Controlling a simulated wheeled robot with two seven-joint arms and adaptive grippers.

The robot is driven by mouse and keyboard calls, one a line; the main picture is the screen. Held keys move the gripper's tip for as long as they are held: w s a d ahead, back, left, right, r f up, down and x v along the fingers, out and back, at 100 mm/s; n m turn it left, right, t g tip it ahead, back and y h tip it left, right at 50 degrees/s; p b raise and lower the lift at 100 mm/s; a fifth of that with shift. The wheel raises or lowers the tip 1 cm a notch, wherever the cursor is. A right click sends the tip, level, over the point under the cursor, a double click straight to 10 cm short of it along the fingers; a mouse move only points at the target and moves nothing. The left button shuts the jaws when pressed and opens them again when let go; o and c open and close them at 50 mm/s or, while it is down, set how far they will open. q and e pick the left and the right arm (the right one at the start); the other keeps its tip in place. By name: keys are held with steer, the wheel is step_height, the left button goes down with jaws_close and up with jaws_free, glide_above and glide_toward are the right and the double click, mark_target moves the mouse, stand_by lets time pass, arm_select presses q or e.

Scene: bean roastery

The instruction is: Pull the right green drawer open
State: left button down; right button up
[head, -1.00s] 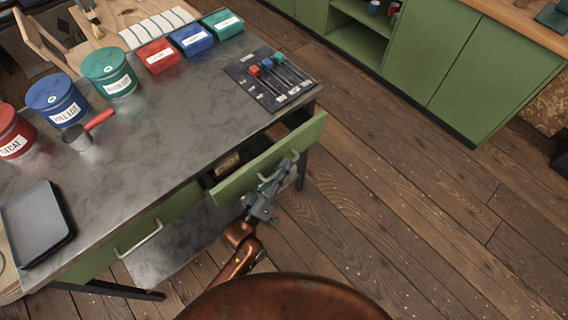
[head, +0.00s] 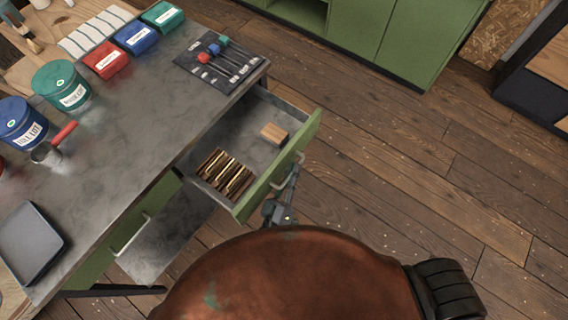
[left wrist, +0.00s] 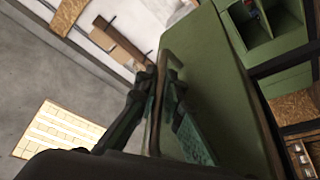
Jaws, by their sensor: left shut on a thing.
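The right green drawer (head: 290,160) is pulled well out of the metal-topped table (head: 120,150). Its grey inside shows a set of brown and gold bars (head: 226,174) and a small wooden block (head: 274,133). My left gripper (head: 282,205) is at the drawer's front, shut on its pale handle (head: 290,172). In the left wrist view the gripper's fingers (left wrist: 160,90) close on both sides of the handle bar (left wrist: 158,105), in front of the green drawer face (left wrist: 205,70). My right gripper does not show.
Another drawer handle (head: 132,234) is at the left. Green cabinets (head: 390,35) stand at the back. The wooden floor (head: 410,180) to the right is clear.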

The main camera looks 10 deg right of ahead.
arm_select(q)
steer(key=shift+s+d+f, duration=0.1)
steer(key=shift+s+d, duration=0.25)
steer(key=shift+s, duration=0.05)
steer(key=c, duration=2.3)
jaws_free()
steer(key=v, duration=0.7)
steer(key=shift+s+a+f, duration=0.1)
steer(key=shift+s, duration=0.1)
